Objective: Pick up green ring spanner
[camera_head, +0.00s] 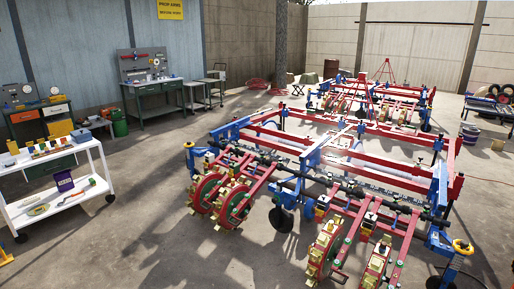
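I cannot pick out the green ring spanner with certainty at this size. A small flat yellow-green item (38,210) lies on the lower shelf of the white trolley (100,188) at the left. A paler flat item (28,201) lies just behind it. Their exact shapes are too small to tell. Neither of my grippers shows in the head view.
A purple box (64,182) and a red-handled tool share the trolley's lower shelf; small containers stand on top. A large red and blue planter machine (320,160) fills the centre and right. A green workbench (155,98) stands behind. Bare floor (130,225) lies between trolley and machine.

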